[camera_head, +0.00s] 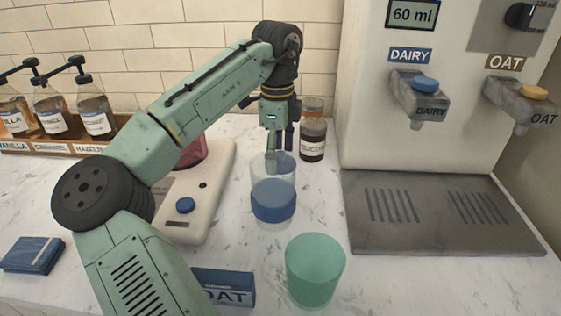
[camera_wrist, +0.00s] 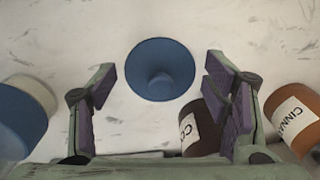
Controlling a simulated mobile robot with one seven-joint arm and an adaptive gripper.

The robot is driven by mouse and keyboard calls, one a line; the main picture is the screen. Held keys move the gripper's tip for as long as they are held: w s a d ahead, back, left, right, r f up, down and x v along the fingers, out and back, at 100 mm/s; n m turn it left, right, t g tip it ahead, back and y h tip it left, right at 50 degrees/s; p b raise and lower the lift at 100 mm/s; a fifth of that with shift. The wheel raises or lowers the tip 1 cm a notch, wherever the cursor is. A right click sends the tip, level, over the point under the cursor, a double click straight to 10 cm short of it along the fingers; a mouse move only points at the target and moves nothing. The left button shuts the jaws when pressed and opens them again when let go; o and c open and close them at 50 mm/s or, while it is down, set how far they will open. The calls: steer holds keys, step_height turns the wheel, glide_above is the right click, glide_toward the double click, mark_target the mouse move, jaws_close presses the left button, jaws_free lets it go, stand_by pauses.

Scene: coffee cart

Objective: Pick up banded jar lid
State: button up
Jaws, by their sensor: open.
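The banded jar lid (camera_wrist: 160,69), a round blue disc with a small central knob, lies on the marble counter in the wrist view. My gripper (camera_wrist: 159,82) is open, with one purple-padded finger to each side of the lid in the picture; nothing is between the pads. In the head view my gripper (camera_head: 280,152) points down behind a clear jar with a wide blue band (camera_head: 273,205). The lid cannot be made out clearly there, as the jar and fingers cover that spot. A blue and pale round vessel (camera_wrist: 22,115) shows at the wrist view's left edge.
A cocoa jar (camera_wrist: 203,125) stands close by the right finger, with a cinnamon jar (camera_wrist: 292,118) farther right. A green cup (camera_head: 315,270) stands in front, the dispenser's drip tray (camera_head: 440,235) to the right, and a white scale-like device (camera_head: 205,215) to the left.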

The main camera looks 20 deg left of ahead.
steer(key=shift+f, duration=0.1)
jaws_close()
stand_by(0.7)
